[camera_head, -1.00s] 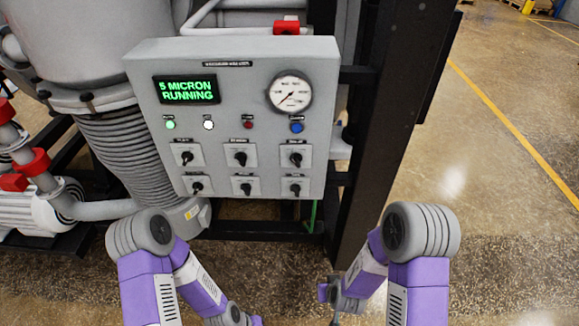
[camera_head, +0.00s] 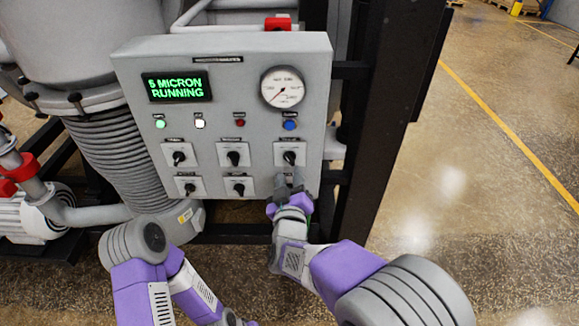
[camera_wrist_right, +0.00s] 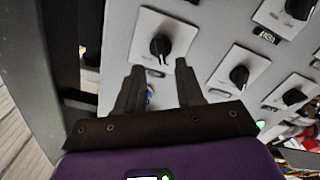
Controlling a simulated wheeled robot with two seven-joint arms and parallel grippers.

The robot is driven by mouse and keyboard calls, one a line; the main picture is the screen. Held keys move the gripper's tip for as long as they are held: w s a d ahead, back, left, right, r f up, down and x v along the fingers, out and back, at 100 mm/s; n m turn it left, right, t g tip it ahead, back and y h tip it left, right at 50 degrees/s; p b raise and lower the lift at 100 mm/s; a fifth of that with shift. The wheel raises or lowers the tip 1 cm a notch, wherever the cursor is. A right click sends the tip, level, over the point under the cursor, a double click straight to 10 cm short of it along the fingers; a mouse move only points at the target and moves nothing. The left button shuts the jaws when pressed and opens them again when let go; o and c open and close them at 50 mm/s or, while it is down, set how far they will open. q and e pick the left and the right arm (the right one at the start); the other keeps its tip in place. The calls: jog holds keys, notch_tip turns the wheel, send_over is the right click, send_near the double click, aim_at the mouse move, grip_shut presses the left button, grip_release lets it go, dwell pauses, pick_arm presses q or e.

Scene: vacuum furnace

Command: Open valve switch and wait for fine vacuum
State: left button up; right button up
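The grey control panel (camera_head: 215,120) has a display (camera_head: 178,87) with green text "5 MICRON RUNNING". It carries two rows of black rotary switches. My right gripper (camera_head: 289,180) is raised before the panel's lower right, its fingers just below the upper-right switch (camera_head: 288,158) in the head view. Nothing is between the fingers; I cannot tell contact.
A round gauge (camera_head: 283,87) sits at the panel's upper right, above a blue button (camera_head: 290,125). A red block (camera_head: 278,23) is on top behind the panel. A dark post (camera_head: 385,120) stands to the right. The floor (camera_head: 490,180) farther right is clear.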

aim_at(289, 161)
jog(key=w, duration=0.5)
jog(key=shift+f, duration=0.1)
grip_shut()
